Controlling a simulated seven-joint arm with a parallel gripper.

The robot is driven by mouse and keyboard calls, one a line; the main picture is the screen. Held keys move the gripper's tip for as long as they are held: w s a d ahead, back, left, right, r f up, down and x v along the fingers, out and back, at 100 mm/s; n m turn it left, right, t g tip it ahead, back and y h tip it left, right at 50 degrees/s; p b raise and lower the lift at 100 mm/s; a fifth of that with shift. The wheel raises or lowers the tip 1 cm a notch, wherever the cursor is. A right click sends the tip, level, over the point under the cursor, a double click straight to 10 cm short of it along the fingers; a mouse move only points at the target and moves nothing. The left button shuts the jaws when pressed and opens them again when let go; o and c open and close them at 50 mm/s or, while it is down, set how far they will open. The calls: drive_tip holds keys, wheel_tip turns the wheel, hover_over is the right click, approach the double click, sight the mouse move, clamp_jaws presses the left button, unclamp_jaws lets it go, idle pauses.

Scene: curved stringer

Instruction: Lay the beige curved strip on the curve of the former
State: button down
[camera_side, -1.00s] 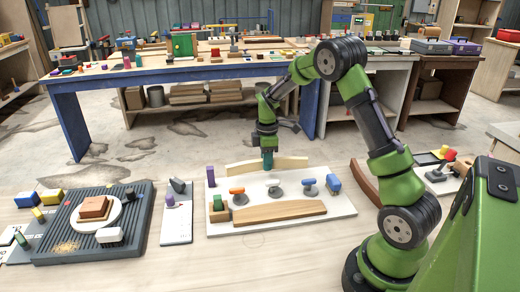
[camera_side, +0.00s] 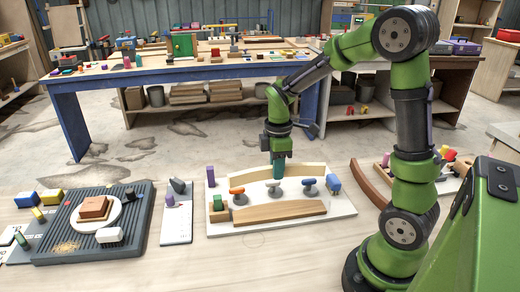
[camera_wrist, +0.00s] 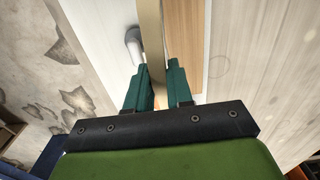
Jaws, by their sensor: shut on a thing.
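The beige curved strip (camera_side: 243,173) stands on edge behind the clamps, toward the back of the white board. My gripper (camera_side: 277,175) is shut on it near its middle, pointing down. In the wrist view the strip (camera_wrist: 151,35) runs between my two teal fingers (camera_wrist: 159,88). The wooden former (camera_side: 265,212) lies near the front of the board, apart from the strip. The former (camera_wrist: 184,35) also shows beside the strip in the wrist view. I cannot tell whether the strip's lower edge touches the board.
Several clamps with orange and blue tops, one being the orange clamp (camera_side: 238,193), stand between strip and former. A brown curved piece (camera_side: 370,184) lies to the right.

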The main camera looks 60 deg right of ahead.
sight(276, 185)
idle(0.3)
drive_tip(key=shift+f, duration=0.1)
drive_tip(key=shift+f, duration=2.8)
drive_tip(key=shift+f, duration=1.35)
drive_tip(key=shift+w+r, duration=0.1)
drive_tip(key=shift+r, duration=0.1)
drive_tip(key=shift+r, duration=0.9)
drive_tip(key=shift+f, duration=1)
drive_tip(key=c, duration=0.9)
unclamp_jaws()
drive_tip(key=shift+d, duration=0.1)
wheel_tip(276, 185, up, 17)
drive_tip(key=shift+f, duration=0.1)
